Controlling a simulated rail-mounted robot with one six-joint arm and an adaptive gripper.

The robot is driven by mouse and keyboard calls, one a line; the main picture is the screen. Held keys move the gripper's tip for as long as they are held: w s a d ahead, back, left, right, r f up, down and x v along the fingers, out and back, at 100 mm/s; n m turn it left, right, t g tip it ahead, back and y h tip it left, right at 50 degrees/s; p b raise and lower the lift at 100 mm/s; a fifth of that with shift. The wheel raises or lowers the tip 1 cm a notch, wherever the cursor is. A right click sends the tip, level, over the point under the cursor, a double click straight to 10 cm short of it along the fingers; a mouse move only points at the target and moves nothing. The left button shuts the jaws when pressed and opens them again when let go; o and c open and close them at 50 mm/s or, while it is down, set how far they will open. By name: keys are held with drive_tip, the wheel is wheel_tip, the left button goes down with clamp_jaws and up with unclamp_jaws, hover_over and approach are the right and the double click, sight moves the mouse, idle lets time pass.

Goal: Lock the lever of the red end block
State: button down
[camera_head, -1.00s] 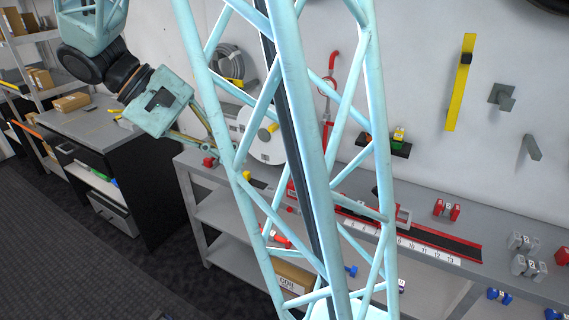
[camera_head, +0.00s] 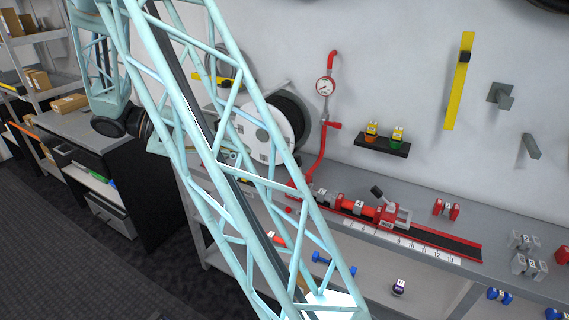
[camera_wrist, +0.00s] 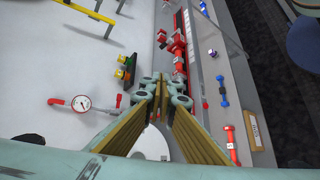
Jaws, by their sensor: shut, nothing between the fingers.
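The red end block (camera_head: 388,216) sits on the rail of the back bench, at the right end of a row of red and grey blocks. Its lever (camera_head: 377,192) has a dark grip and stands tilted up, to the upper left. In the wrist view the block (camera_wrist: 178,43) seems to be the red piece on the rail, beyond the fingers; its lever is too small to read. My gripper (camera_wrist: 163,98) is shut and empty, apart from the block. In the head view my gripper is largely hidden behind my lattice arm.
A red pipe with a gauge (camera_head: 325,87) rises left of the rail, beside a white hose reel (camera_head: 270,128). A black shelf (camera_head: 382,146) with two small bottles is on the wall. The space above the rail's right end is clear.

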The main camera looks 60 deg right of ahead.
sight(299, 167)
drive_tip(key=w+d+f+g+h, duration=0.1)
drive_tip(key=w+d+f+h, duration=0.2)
drive_tip(key=d+f, duration=0.3)
drive_tip(key=w+d+f+g+h+b, duration=0.1)
drive_tip(key=w+d+f, duration=0.5)
drive_tip(key=f, duration=0.6)
drive_tip(key=shift+w+d+f+g+h, duration=0.15)
drive_tip(key=shift+d+g+h, duration=0.35)
drive_tip(key=shift+h, duration=0.7)
drive_tip(key=s+a+b+x, duration=0.2)
drive_tip(key=x, duration=1)
drive_tip(key=shift+s+d+r, duration=0.3)
drive_tip(key=shift+d, duration=0.05)
